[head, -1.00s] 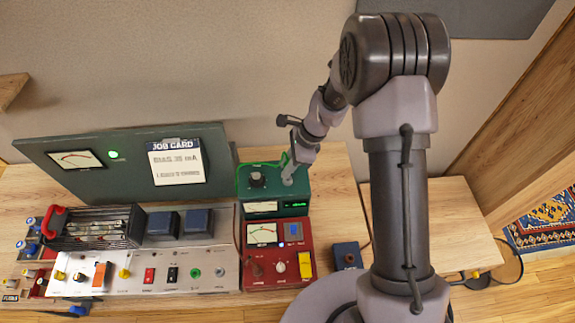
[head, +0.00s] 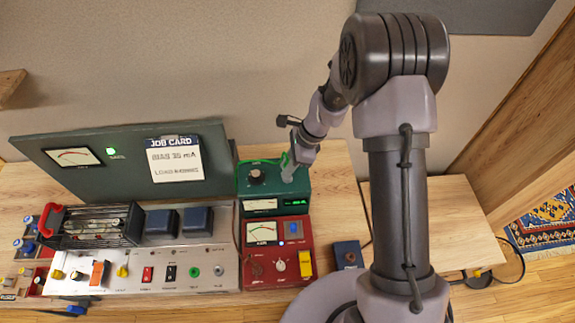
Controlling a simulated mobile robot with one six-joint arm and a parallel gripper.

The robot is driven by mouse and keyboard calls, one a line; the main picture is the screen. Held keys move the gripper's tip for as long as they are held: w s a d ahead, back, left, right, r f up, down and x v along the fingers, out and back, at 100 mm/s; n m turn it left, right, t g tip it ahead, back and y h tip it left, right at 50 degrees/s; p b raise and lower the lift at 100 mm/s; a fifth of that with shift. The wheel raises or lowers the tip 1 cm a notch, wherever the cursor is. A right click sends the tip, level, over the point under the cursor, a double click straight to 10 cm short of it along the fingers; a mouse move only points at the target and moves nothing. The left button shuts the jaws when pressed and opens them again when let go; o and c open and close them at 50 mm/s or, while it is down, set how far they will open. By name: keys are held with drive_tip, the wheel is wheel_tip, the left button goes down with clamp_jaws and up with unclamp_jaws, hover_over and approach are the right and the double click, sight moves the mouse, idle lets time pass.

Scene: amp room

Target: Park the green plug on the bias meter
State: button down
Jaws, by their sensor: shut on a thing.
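The green meter box (head: 256,190), which I take for the bias meter, stands on the bench behind the red meter unit. It has a dark knob on top and a small lit green display on its front. My gripper (head: 288,173) is over the right part of its top, pointing down. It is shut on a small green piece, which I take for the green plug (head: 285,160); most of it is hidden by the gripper. I cannot tell whether the plug touches the box. A green socket (head: 193,272) on the white amp chassis appears empty.
The red meter unit (head: 262,268) with a yellow switch stands in front of the green box. The amp chassis (head: 140,270) with tubes and blue transformers is to the left. A job card (head: 174,160) hangs on the back panel. A blue pedal-like box (head: 348,254) lies right.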

drive_tip(key=shift+f+b, duration=0.75)
drive_tip(key=shift+f, duration=0.2)
drive_tip(key=c, duration=1.2)
unclamp_jaws()
drive_tip(key=p+v, duration=0.3)
drive_tip(key=v, duration=1.4)
drive_tip(key=shift+r, duration=0.15)
drive_tip(key=shift+d, duration=0.1)
